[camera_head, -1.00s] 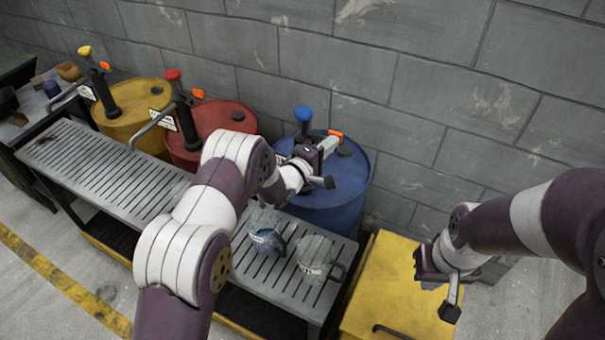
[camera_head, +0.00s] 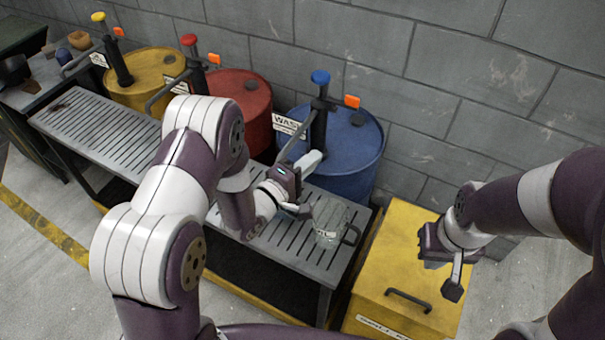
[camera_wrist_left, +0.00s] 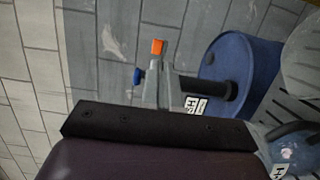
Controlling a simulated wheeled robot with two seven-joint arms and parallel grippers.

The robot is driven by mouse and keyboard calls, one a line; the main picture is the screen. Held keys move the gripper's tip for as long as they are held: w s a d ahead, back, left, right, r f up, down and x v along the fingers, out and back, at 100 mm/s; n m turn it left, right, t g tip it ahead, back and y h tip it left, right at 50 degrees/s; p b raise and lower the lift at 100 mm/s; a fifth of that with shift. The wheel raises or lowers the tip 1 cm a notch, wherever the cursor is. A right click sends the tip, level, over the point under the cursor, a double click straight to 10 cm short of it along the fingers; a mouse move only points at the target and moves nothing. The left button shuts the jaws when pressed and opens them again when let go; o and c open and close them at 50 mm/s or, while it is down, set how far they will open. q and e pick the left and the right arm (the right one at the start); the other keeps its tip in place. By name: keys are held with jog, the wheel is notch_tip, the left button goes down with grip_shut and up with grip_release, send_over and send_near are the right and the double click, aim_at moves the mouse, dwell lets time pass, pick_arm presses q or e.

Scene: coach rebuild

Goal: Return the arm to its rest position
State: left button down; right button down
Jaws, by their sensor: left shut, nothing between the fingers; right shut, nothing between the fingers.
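My left gripper (camera_head: 302,208) is shut and empty. In the head view it hangs over the slatted bench, in front of the blue drum (camera_head: 352,150) and just left of a clear jug (camera_head: 330,218). My left arm crosses the bench and hides part of it. In the left wrist view, the blue drum (camera_wrist_left: 238,65) shows on the right, behind the dark edge of the gripper. My right gripper (camera_head: 453,288) is shut and empty above the yellow box (camera_head: 390,265).
A yellow drum (camera_head: 150,80) and a red drum (camera_head: 242,105) stand behind the slatted bench (camera_head: 85,118), each with a hand pump. A grey block wall (camera_head: 450,70) closes off the back. A jug with blue content shows at the left wrist view's lower right (camera_wrist_left: 290,152).

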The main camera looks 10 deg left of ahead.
pick_arm(q)
jog(key=s+a+f+m+g+y, duration=0.8)
jog(key=s+f+g, duration=0.15)
jog(key=f, duration=0.25)
jog(key=s+a+r+m+g+y, duration=0.25)
jog(key=s+a+r+g, duration=0.2)
jog(key=s, duration=0.45)
notch_tip(320, 180, up, 9)
jog(key=s+d+m, duration=0.1)
jog(key=shift+s+d+h, duration=0.25)
jog(key=shift+h, duration=0.2)
